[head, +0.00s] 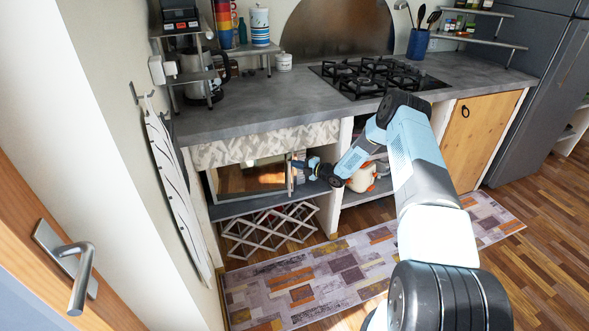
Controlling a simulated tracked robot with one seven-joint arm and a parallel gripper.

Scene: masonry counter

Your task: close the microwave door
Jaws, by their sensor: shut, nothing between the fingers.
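The microwave (232,181) sits in the left bay under the counter. Its front shows as a dark rectangle with a pale frame and an orange-brown patch that looks like a reflection. A pale upright edge (290,178) stands at its right side. I cannot tell from this view how far the door stands from the body. My gripper (297,172) is shut and empty, at the right side of the microwave front, close to that upright edge. Whether it touches the door is too small to tell.
A folding wooden rack (270,229) stands below the microwave. A pale rounded pot (361,180) sits on the shelf to the right, partly behind my arm. The grey counter (240,117) is above, with a gas hob (372,76). A patterned rug (300,280) covers the floor in front.

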